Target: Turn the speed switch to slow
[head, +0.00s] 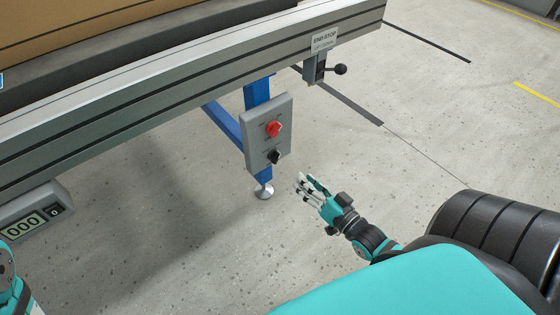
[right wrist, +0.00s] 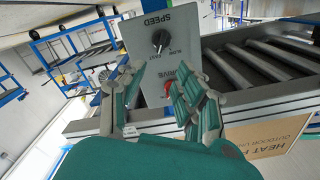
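The speed switch is a small black knob (head: 275,156) low on a grey control box (head: 284,112). In the right wrist view the black knob (right wrist: 160,39) appears upside down under the word SPEED, with SLOW and FAST printed beside it. I cannot tell surely which mark its pointer faces. A red drive knob (head: 273,129) sits above it on the box. My right gripper (head: 304,184) is to the right of and below the box, apart from it. In the right wrist view its fingers (right wrist: 160,82) are spread and empty, framing the box. My left gripper is not in view.
The box hangs on a blue leg (head: 257,93) below the conveyor's metal side rail (head: 170,87). A lever with a black ball (head: 341,69) sticks out under the end stop sign. A counter display (head: 24,225) is at lower left. The floor around the gripper is clear.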

